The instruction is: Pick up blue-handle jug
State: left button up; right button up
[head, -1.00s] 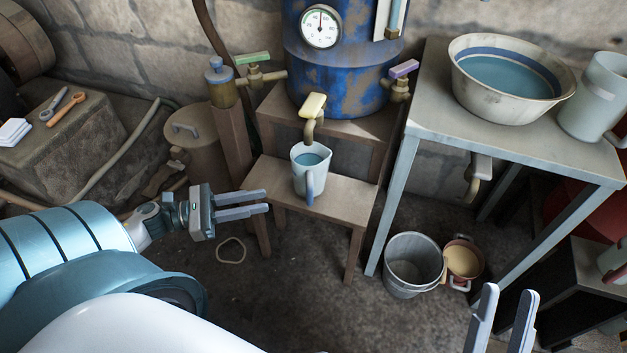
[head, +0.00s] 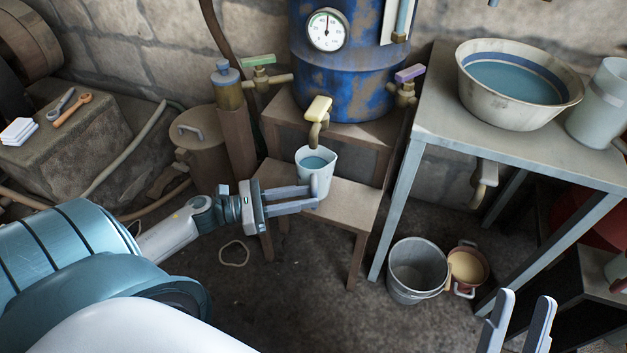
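The white jug (head: 316,159) with the blue handle (head: 316,187) stands upright on the low wooden stool, below a tap with a pale yellow lever. It holds bluish water. My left gripper (head: 314,197) comes in from the left, with its two fingers apart and its tips at the jug's handle. The fingers partly cover the handle, and I cannot tell whether they touch it. My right gripper (head: 527,296) is at the bottom right, open and empty, far from the jug.
The wooden stool (head: 345,205) stands before a blue rusty barrel (head: 355,75) with brass taps. A metal table (head: 445,133) on the right holds a basin (head: 490,105) of water and a pale pitcher (head: 601,105). A grey bucket (head: 415,280) and a red pot (head: 468,268) are on the floor.

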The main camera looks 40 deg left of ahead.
pick_arm(q)
jog(key=shift+w+d, duration=0.45)
jog(key=shift+w, duration=0.05)
jog(key=shift+w+d, duration=0.1)
jog(key=shift+f+x, duration=0.2)
jog(key=shift+x, duration=1.05)
jog(key=shift+f+x, duration=0.25)
jog(key=shift+x, duration=0.95)
jog(key=shift+d, duration=0.1)
jog(key=shift+c, duration=0.2)
grip_shut()
